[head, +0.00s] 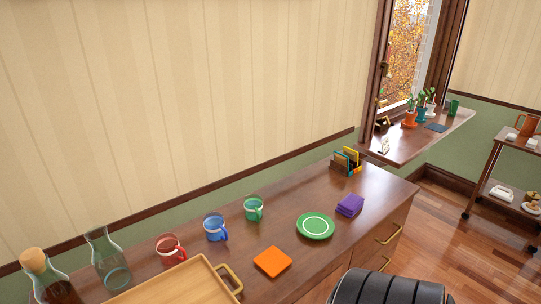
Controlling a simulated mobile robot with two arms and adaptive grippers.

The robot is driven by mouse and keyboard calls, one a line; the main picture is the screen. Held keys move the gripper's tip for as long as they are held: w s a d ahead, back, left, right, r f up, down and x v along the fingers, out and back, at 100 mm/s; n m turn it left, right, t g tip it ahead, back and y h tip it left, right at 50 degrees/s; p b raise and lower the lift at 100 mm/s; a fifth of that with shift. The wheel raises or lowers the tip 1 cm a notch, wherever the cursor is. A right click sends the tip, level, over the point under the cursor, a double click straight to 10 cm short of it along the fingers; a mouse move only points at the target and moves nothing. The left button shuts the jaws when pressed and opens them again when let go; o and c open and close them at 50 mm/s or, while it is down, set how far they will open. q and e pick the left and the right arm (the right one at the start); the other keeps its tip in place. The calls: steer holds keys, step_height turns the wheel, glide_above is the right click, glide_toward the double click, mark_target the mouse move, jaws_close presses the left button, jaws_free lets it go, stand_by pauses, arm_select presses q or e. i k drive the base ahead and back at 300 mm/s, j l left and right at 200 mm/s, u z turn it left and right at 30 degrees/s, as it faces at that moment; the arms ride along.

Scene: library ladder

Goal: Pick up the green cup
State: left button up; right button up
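A green glass mug (253,208) with a handle stands upright on the brown wooden sideboard (375,205), close to the wall. It is right of a blue mug (215,228) and a red mug (170,249). Another green cup-like object (453,107) stands at the far end of the windowsill ledge (405,148); it is small and I cannot tell its exact kind. Neither of my grippers shows in the head view.
A green plate (315,226), orange square (272,262), purple cloth stack (350,205) and file holder (346,162) lie right of the mugs. A wooden tray (180,284), carafe (108,262) and corked bottle (50,280) are left.

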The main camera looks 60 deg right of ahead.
mark_target(255, 211)
steer(key=z, duration=1.7)
steer(key=l, duration=0.15)
steer(key=i, duration=0.05)
